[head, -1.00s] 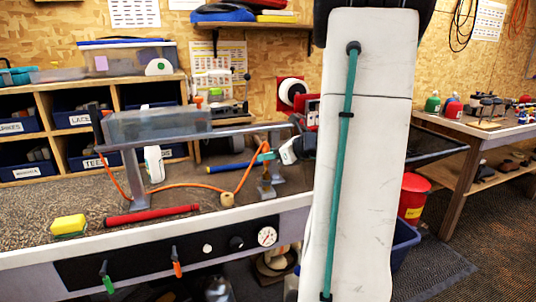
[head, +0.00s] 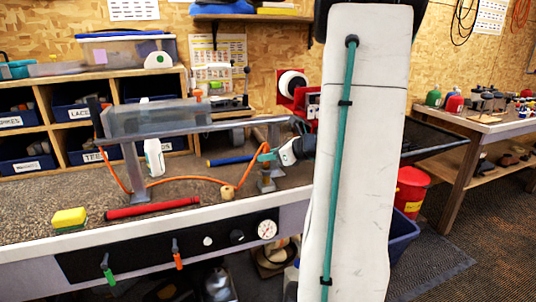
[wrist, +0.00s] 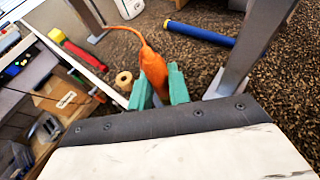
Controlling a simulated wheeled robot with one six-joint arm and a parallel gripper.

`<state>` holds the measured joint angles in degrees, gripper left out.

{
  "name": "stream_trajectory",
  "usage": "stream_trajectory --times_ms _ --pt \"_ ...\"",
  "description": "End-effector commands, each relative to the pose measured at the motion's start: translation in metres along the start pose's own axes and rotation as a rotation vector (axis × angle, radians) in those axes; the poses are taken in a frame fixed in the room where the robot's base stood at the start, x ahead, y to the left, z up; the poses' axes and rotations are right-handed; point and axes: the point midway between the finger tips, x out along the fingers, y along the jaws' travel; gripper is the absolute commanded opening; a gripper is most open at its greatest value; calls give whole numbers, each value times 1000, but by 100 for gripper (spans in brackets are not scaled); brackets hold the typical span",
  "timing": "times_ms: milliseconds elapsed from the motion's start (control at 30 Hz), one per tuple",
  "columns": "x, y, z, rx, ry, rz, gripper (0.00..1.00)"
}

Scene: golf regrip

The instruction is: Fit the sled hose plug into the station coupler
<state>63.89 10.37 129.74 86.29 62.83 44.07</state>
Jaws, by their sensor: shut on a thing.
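My gripper (head: 265,156) has teal fingers and is shut on the orange hose plug (wrist: 153,70), which sits between the fingers in the wrist view (wrist: 160,90). The orange hose (head: 196,185) runs from the plug across the bench to the left end of the sled rail. The wrist view does not show the coupler clearly.
A grey sled frame (head: 200,128) with legs straddles the bench beside my gripper. A red tube (head: 152,209), a blue tube (head: 232,162), a white bottle (head: 154,157), a round tan piece (head: 228,192) and a yellow sponge (head: 69,217) lie or stand nearby.

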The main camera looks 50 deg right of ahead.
Motion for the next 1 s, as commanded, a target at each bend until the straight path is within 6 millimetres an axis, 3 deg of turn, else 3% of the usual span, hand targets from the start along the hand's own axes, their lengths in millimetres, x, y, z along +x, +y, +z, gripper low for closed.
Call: stream_trajectory --times_ms 33,67,133,467,800,1000 --pt "1 0 -1 1 0 0 0" --pt "0 0 -1 1 0 0 24" --pt "0 0 -1 1 0 0 44" --pt "-3 0 -1 0 0 -1 44" --pt "-55 -1 -1 1 0 -4 44" --pt "-75 0 -1 1 -1 -2 44"
